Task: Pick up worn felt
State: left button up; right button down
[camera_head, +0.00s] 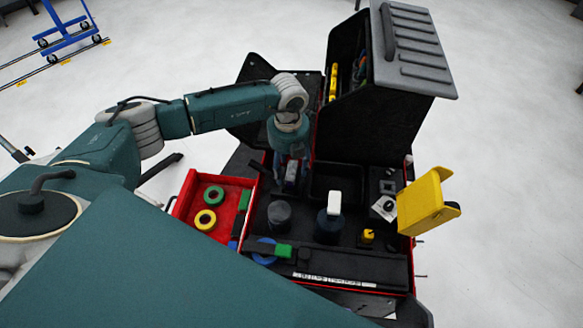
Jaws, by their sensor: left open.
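My left arm reaches in from the left over the black cart top. My left gripper (291,174) points down at the back of the cart top, left of an empty black bin (335,182). Its jaws are open. A small whitish and red item shows between or just behind the fingers; I cannot tell whether they touch it. I cannot make out for certain which thing is the worn felt; it may be small or hidden by the gripper. My right gripper is not in view.
A red tray (177,211) at the left holds a green roll (213,195) and a yellow roll (205,220). A spray bottle (329,228) and a dark cup (279,215) stand mid-cart. A yellow holder (425,203) is at right. A tall black box (367,122) rises behind.

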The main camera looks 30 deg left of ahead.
aim_at(289, 169)
pick_arm(q)
jog(key=shift+f, duration=0.1)
jog(key=shift+c, duration=1.1)
jog(key=c, duration=0.6)
jog(key=shift+c, duration=0.2)
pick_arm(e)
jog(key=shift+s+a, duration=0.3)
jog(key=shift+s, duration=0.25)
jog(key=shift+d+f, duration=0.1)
